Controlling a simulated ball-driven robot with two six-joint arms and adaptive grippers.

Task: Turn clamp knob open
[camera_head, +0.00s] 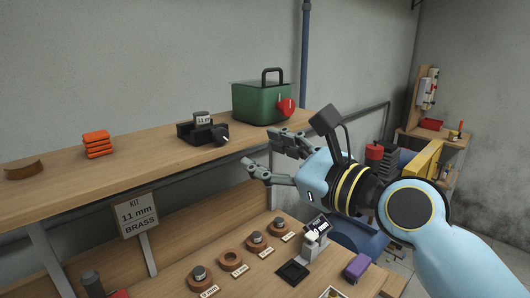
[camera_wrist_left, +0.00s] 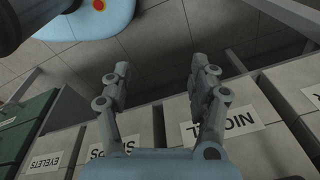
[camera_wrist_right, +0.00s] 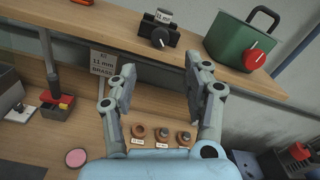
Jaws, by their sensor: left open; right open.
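A black clamp block (camera_head: 188,133) sits on the upper wooden shelf, with a grey piece labelled 11 mm (camera_head: 202,118) in it. Its black knob with a white mark (camera_head: 220,138) faces the front; the knob also shows in the right wrist view (camera_wrist_right: 160,37). My right gripper (camera_head: 262,150) is open and empty, in front of the shelf edge, right of the knob and apart from it. In the right wrist view, the knob lies beyond the gap between the fingertips (camera_wrist_right: 160,65). My left gripper (camera_wrist_left: 160,66) is open and empty above labelled boxes; the head view does not show it.
A green box (camera_head: 258,104) with a red knob (camera_head: 287,106) stands right of the clamp. Orange stacked pieces (camera_head: 97,144) lie to the left. Below are a sign (camera_head: 138,214) reading 11 mm BRASS and a lower bench with several round wooden holders.

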